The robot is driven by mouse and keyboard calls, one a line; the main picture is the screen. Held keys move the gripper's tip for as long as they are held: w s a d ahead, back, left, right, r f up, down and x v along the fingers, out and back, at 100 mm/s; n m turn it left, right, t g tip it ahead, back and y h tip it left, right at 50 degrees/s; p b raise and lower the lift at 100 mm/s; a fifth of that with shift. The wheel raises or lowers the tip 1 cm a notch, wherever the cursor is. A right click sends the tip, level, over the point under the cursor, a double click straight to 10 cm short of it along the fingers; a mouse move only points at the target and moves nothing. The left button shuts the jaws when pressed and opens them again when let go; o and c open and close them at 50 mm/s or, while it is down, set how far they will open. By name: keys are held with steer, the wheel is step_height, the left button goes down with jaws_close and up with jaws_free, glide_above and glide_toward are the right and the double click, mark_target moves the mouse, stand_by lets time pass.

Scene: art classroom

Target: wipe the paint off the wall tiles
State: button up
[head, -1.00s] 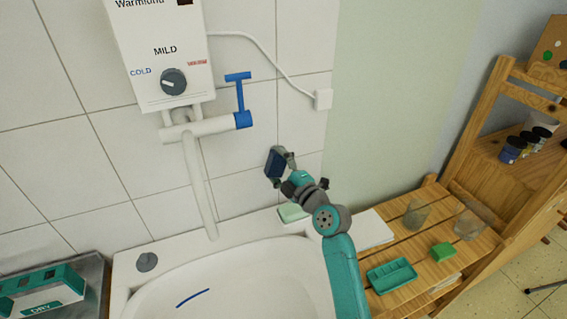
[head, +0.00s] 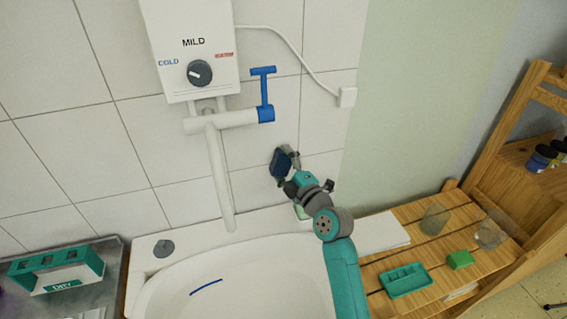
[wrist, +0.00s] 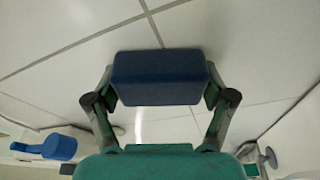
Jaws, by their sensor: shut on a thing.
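My gripper (head: 286,165) is shut on a dark blue sponge-like block (head: 279,162). It is at the white wall tiles (head: 317,130), below and right of the blue tap lever. In the wrist view the block (wrist: 160,78) sits between both fingers, with tiles behind it. I cannot tell whether it touches the wall. No paint shows on the visible tiles; the patch behind the block and gripper is hidden. A blue paint-like stroke (head: 206,286) is in the sink basin.
The white sink (head: 255,262) lies below, with a white spout (head: 219,180) and blue lever (head: 264,90) left of my gripper. A cord runs to a wall socket (head: 347,97). A wooden slatted bench (head: 412,228) with a green tray (head: 405,280) stands right.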

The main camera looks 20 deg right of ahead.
steer(key=shift+s, duration=3)
steer(key=shift+s, duration=1.5)
